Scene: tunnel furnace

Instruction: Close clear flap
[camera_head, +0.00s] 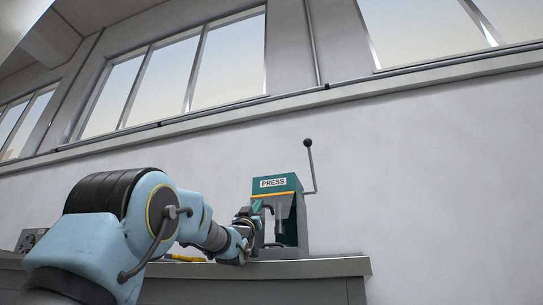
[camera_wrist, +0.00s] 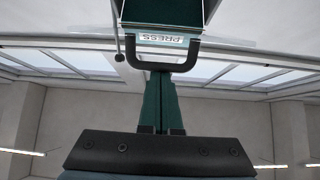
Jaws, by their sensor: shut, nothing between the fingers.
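The green press (camera_head: 277,185) with a PRESS label stands on the bench. In the wrist view its label (camera_wrist: 161,38) appears upside down near the top. A black U-shaped handle (camera_wrist: 190,58) hangs below the label there. My gripper (camera_wrist: 163,76) has its green fingers together, with nothing between them. The fingertips reach the handle's crossbar in the picture; I cannot tell whether they touch it. In the head view my gripper (camera_head: 259,214) is at the press's front left. The clear flap is hard to make out, so its angle is unclear.
The grey bench (camera_head: 320,268) has a bare stretch right of the press. A lever with a black ball knob (camera_head: 308,143) rises at the press's right side. A yellow item (camera_head: 185,258) lies on the bench behind my arm. A wall with windows is behind.

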